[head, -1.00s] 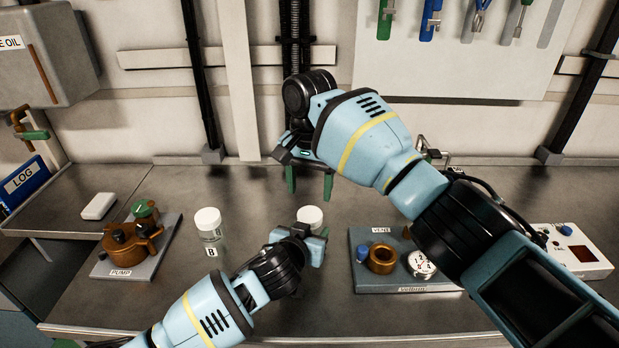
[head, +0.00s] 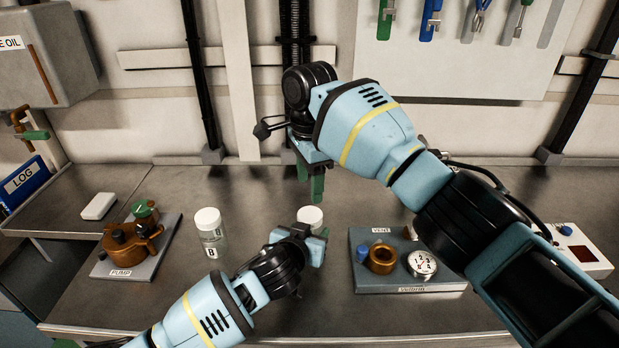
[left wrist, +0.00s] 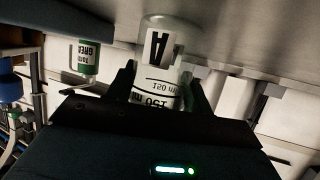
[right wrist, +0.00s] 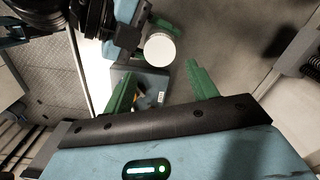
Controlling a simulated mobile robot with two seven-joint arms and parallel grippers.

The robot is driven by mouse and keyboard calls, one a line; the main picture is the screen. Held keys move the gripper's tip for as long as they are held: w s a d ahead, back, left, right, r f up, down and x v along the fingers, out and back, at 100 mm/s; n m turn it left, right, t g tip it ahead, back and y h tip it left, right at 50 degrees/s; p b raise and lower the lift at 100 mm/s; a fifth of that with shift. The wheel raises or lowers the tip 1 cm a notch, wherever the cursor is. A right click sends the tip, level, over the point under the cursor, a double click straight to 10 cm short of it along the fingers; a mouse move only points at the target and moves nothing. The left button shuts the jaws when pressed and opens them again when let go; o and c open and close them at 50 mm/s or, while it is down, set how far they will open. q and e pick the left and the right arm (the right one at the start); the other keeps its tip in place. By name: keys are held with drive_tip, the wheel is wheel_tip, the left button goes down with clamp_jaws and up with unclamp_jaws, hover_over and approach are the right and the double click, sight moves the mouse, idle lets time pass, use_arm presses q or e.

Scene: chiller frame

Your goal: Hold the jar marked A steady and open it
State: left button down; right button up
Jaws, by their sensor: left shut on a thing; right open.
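The jar marked A (left wrist: 160,62) is clear with a white label, and it stands between the fingers of my left gripper (left wrist: 162,88), which is shut on it. In the head view its round white lid (head: 310,214) shows above the left gripper, which hides most of the body. My right gripper (head: 311,182) is open and empty, fingers pointing down, above and behind the jar in the head view. In the right wrist view the lid (right wrist: 160,50) lies beyond and between the open green fingertips, apart from them.
A second white-lidded jar marked B (head: 211,232) stands to the left. A pump block (head: 135,240) is farther left, beside a white block (head: 99,206). A vent block with a gauge (head: 405,270) stands close on the right. The bench front is clear.

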sight(310, 214)
drive_tip(key=shift+f, duration=3.9)
drive_tip(key=shift+c, duration=0.4)
drive_tip(key=c, duration=0.7)
drive_tip(key=n, duration=0.4)
drive_tip(key=shift+c, duration=0.2)
drive_tip(key=n, duration=0.4)
drive_tip(key=shift+n, duration=0.4)
drive_tip(key=n, duration=0.8)
